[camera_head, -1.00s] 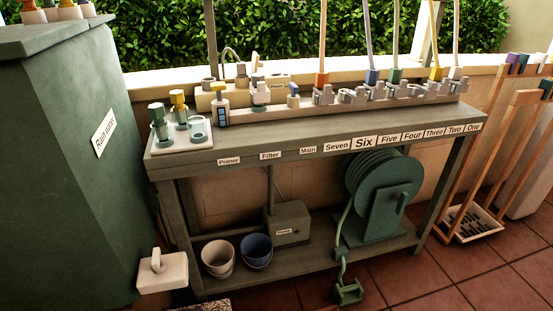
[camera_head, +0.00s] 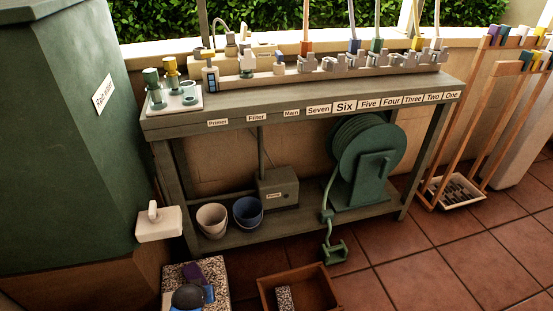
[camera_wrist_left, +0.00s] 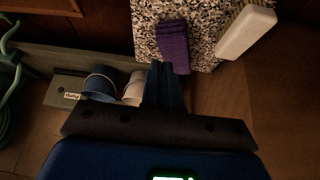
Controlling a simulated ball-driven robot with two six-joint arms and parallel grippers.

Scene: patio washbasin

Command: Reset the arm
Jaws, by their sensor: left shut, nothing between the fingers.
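My left gripper (camera_wrist_left: 165,88) shows in the wrist view as two dark blue fingers shut together with nothing between them. Its tips are close to a purple cloth (camera_wrist_left: 173,46) on a speckled slab (camera_wrist_left: 200,15); I cannot tell whether they touch. In the head view, a rounded grey part with blue pieces, apparently of my left arm, shows low on the left over the slab (camera_head: 220,272), partly covering it. The purple cloth (camera_head: 193,272) lies beside it. My right arm is not in view.
A green bench (camera_head: 240,107) carries a labelled row of taps. Two buckets (camera_head: 212,219) and a hose reel (camera_head: 365,160) are below. A brown crate (camera_head: 322,290) lies at the front. A white block (camera_head: 158,222) stands by the green tank (camera_head: 60,150). Tiled floor is free at right.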

